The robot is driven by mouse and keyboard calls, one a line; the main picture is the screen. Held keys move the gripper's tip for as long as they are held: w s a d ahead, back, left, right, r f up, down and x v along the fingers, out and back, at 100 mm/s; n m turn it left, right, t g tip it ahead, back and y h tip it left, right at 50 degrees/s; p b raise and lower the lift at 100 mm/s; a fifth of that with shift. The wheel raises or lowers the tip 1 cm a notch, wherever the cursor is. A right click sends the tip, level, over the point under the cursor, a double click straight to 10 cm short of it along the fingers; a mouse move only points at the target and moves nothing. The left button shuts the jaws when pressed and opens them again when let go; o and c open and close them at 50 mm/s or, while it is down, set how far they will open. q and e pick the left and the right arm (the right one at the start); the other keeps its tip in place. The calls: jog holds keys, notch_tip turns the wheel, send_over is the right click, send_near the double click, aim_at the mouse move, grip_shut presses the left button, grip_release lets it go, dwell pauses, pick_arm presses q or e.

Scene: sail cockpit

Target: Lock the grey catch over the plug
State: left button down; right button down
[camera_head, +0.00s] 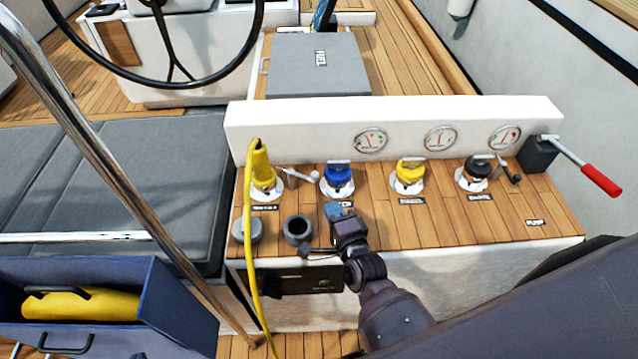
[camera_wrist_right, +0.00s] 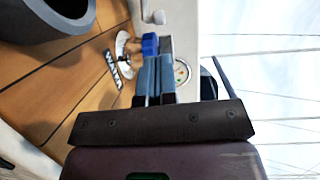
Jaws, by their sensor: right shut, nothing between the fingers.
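The yellow plug (camera_head: 262,168) stands upright in the leftmost fitting on the wooden panel, with its yellow cable hanging over the front. The grey catch (camera_head: 298,174) is a small lever just right of the plug. It sticks out sideways, and whether it touches the plug cannot be told. My right gripper (camera_head: 333,210) is shut and empty, in front of the blue knob (camera_head: 338,178) and apart from the catch. Its blue fingers (camera_wrist_right: 155,78) are together in the right wrist view, with the blue knob (camera_wrist_right: 150,44) beyond them. My left gripper is out of view.
A grey open cup (camera_head: 298,231) and a round grey cap (camera_head: 247,230) sit near the panel's front left. A yellow knob (camera_head: 410,172), a black knob (camera_head: 476,170) and a red-handled pump lever (camera_head: 600,180) stand to the right. A white gauge wall (camera_head: 300,128) rises behind.

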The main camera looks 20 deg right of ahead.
aim_at(316, 178)
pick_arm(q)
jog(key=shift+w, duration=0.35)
pick_arm(e)
jog(key=w, duration=0.9)
jog(key=shift+a+f, duration=0.1)
jog(key=shift+f, duration=0.2)
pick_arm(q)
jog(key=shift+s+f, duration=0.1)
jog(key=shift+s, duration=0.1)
